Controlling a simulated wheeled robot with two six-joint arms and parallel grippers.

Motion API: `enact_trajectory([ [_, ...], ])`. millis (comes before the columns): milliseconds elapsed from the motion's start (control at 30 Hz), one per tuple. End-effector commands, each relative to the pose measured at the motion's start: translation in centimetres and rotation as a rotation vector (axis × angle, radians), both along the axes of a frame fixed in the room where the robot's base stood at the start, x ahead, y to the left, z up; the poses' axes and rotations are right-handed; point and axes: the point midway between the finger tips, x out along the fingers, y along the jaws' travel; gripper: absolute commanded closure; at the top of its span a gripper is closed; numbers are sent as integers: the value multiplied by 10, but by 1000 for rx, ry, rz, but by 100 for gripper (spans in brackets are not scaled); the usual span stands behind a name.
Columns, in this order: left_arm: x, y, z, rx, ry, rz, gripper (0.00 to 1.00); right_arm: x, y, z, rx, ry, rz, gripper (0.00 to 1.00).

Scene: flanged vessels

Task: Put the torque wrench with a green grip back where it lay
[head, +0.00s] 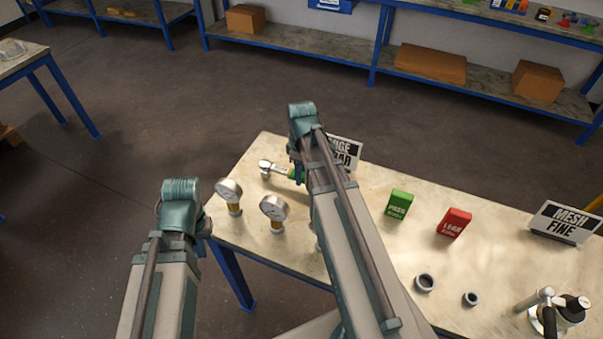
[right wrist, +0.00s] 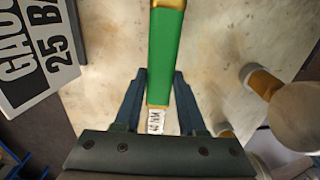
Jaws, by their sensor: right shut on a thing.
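The torque wrench (head: 268,167) is at the left back of the workbench, with its metal head to the left and its green grip (head: 296,175) partly hidden by my right arm. In the right wrist view, the green grip (right wrist: 166,50) runs between the fingers of my right gripper (right wrist: 160,76), which is shut on it. A white label with "NM" on it shows at the handle end. Whether the wrench touches the bench I cannot tell. My left arm is at the bench's left edge; its gripper fingers are hidden.
A gauge sign (head: 344,152) stands behind the wrench. Two pressure gauges (head: 229,192) (head: 273,208) stand in front of it. Green (head: 398,205) and red (head: 454,223) boxes, a "MESH FINE" sign (head: 564,222) and small dark rings (head: 425,283) are to the right.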

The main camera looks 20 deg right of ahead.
Motion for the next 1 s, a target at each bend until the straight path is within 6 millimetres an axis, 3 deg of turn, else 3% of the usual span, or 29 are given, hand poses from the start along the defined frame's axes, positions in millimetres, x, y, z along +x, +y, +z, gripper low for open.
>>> enact_trajectory([
  [1000,0,0,-11,0,0,0,100,0,0,-11,0,0,0,100],
])
